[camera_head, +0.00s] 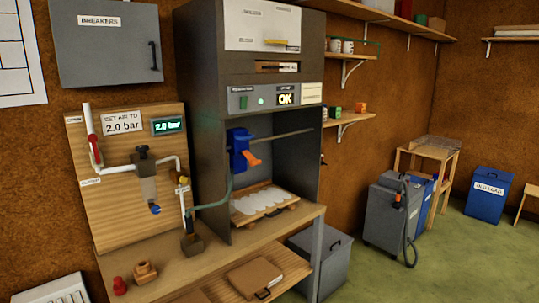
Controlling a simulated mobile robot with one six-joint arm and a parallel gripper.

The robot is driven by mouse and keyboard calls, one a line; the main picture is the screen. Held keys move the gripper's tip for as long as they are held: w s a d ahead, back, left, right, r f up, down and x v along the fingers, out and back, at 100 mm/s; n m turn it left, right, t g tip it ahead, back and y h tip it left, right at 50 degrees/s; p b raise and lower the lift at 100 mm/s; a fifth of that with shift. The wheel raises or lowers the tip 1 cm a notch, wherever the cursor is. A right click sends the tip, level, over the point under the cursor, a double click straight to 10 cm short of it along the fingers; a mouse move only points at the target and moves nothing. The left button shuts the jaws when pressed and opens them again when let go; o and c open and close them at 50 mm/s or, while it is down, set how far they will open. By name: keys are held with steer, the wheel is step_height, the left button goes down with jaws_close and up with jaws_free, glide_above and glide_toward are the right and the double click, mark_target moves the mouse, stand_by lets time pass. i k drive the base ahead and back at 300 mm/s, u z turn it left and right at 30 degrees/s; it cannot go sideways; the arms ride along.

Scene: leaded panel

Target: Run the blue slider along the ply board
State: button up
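The pale wooden board (113,226) stands upright at left, carrying pipes, a gauge and labels. On its left a red sleeve (96,152) sits around a white upright tube (87,118). A larger blue block (239,148) with an orange lever (252,159) sits on a thin rod (290,134) in the grey cabinet, beside the board. I cannot tell which is the blue slider. My gripper is not in view.
A green hose (216,199) runs near the board's right edge. A slatted tray (266,203) with white sheet lies in the cabinet. The bench (215,262) holds a red knob (119,286).

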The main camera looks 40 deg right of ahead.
mark_target(238, 138)
steer(key=z, duration=1)
steer(key=k, duration=0.95)
steer(key=i, duration=0.95)
